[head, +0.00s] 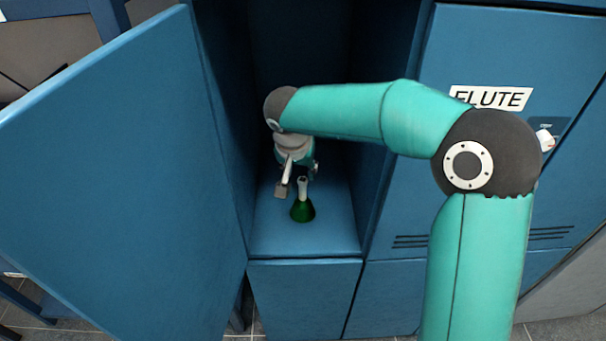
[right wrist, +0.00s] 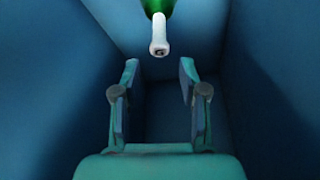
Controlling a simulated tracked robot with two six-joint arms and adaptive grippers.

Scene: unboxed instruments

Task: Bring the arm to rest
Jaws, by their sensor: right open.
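My right gripper (head: 298,180) hangs inside the open blue locker, reached by my teal right arm from the right. In the right wrist view its two fingers (right wrist: 159,75) are apart, with nothing between them. A green, flared object with a white stem (head: 303,208) stands upright on the locker floor, just below and in front of the fingers. The right wrist view shows its white stem end (right wrist: 159,40) beyond the fingertips, apart from them; most of its green body is cut off by the top edge. My left gripper is not in view.
The locker door (head: 120,180) is swung open to the left. The compartment is narrow, with walls close on both sides and a bare floor (head: 275,238) around the object. A shut locker door labelled FLUTE (head: 490,98) is on the right, behind my arm.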

